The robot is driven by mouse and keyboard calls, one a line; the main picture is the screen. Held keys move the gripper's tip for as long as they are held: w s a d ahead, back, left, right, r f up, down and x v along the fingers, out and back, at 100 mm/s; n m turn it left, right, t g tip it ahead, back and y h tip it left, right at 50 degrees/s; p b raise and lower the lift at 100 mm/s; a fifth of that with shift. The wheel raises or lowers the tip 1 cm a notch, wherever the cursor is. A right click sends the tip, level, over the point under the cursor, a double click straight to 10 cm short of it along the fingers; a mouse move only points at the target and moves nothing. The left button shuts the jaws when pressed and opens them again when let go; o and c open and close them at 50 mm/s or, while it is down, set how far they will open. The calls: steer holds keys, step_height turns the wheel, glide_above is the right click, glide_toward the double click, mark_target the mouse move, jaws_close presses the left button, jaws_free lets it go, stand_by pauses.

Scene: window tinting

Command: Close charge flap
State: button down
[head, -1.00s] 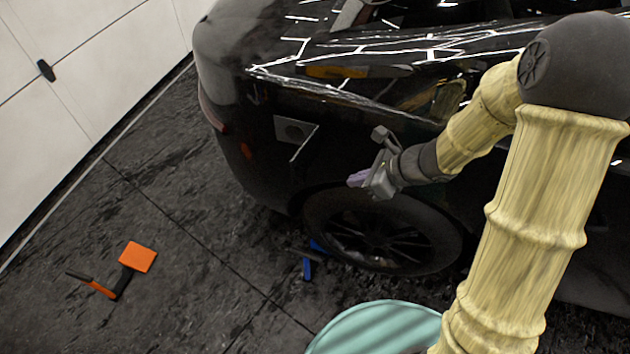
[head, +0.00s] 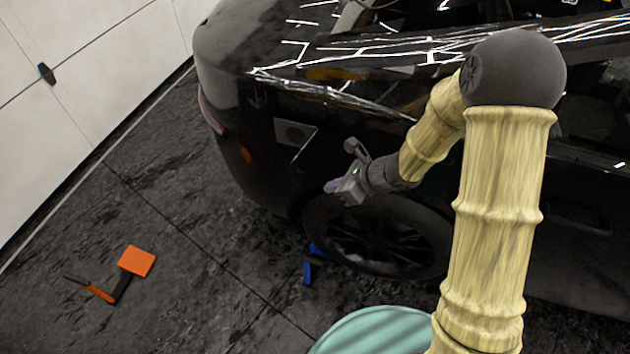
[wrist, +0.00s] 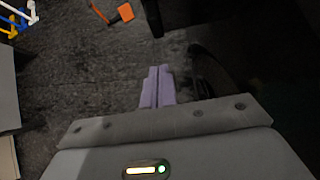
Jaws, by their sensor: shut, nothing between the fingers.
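The charge flap (head: 304,143) stands open on the black car's (head: 232,70) rear side, seen nearly edge-on as a thin panel with a light edge. The charge port recess (head: 291,132) shows just left of it, grey with a dark round socket. My gripper (head: 332,186) is shut and empty, below and to the right of the flap and apart from it, above the rear wheel (head: 380,238). In the wrist view the purple fingers of my gripper (wrist: 159,72) are together and point over the dark floor. The flap is not clearly seen in the wrist view.
An orange scraper-like tool (head: 137,261) lies on the floor at left. A blue tool (head: 309,268) lies by the wheel. A round teal top (head: 375,331) stands at the bottom centre. Floor left of the car is mostly clear.

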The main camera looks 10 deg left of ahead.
mark_target(305, 184)
steer(key=a, duration=0.1)
steer(key=w+a+f, duration=0.1)
steer(key=a, duration=0.1)
steer(key=a+p, duration=0.1)
steer(key=a, duration=0.1)
steer(key=shift+w+f, duration=0.15)
steer(key=shift+w, duration=0.05)
steer(key=shift+a, duration=0.15)
steer(key=shift+f, duration=0.15)
